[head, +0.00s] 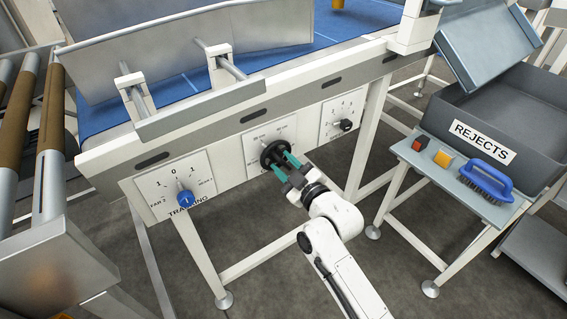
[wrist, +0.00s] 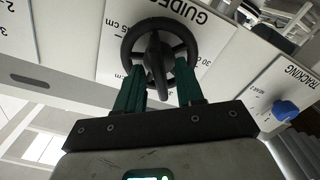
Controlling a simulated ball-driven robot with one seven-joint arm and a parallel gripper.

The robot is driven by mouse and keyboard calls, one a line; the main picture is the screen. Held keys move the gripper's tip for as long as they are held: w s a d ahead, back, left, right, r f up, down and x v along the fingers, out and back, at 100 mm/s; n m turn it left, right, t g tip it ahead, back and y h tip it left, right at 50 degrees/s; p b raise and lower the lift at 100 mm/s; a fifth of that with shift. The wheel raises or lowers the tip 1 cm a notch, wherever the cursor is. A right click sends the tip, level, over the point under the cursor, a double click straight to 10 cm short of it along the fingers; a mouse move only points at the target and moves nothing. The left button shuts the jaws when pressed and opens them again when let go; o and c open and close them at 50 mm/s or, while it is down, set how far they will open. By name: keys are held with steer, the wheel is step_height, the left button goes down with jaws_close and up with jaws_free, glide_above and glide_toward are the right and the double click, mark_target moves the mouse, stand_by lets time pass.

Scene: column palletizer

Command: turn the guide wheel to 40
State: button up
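The black guide wheel (head: 274,152) sits on a white panel on the front of the conveyor frame. In the wrist view the wheel (wrist: 190,42) shows a rim and a raised bar across its middle, under the word GUIDES. The scale (wrist: 113,27) around it is marked in cm; parts are covered, and I cannot read the setting. My gripper (head: 284,161) reaches up to the wheel. In the wrist view its two green fingers (wrist: 160,78) stand apart, one on each side of the bar, with gaps visible. The fingertips overlap the rim; contact is unclear.
A blue TRACKING knob (head: 185,198) is left of the wheel, and a black knob (head: 346,125) is on the right panel.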

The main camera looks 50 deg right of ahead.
steer(key=shift+w+d, duration=0.1)
steer(key=shift+w, duration=0.25)
jaws_close()
